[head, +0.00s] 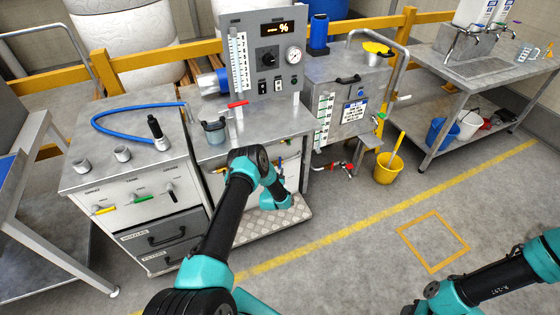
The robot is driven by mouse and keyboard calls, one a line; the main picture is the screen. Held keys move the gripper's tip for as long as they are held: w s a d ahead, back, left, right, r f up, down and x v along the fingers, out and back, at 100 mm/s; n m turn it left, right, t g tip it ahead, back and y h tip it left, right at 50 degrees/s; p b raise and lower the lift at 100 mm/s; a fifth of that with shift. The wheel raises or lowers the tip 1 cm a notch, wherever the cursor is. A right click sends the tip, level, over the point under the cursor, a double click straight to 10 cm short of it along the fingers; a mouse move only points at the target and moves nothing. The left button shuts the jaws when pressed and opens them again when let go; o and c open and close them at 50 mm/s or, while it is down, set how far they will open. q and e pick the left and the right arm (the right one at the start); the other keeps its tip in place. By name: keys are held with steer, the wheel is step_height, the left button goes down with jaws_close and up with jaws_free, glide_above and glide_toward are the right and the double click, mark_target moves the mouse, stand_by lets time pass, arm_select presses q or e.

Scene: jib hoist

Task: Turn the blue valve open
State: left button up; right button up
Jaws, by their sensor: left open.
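My left arm reaches up to the front of the middle metal cabinet (222,182). My left gripper (274,178) is at the arm's far end, low before this cabinet, and open; its fingertips are hard to make out. I see no clearly blue valve handle; it may be hidden behind my left arm. Other handles show: a red one (238,104) on the middle bench, a yellow one (104,210) and a green one (141,198) on the left cabinet, and a red one (347,169) on the low pipe at the right. My right gripper is out of frame.
A blue hose (104,112) lies on the left cabinet. A gauge panel (265,58) stands behind the middle bench. A yellow bucket (387,170) stands on the floor right of the tank (350,75). Open floor lies in front, with a yellow square (434,267).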

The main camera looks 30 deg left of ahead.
mark_target(280, 161)
arm_select(q)
steer(key=shift+x, duration=4.25)
jaws_close()
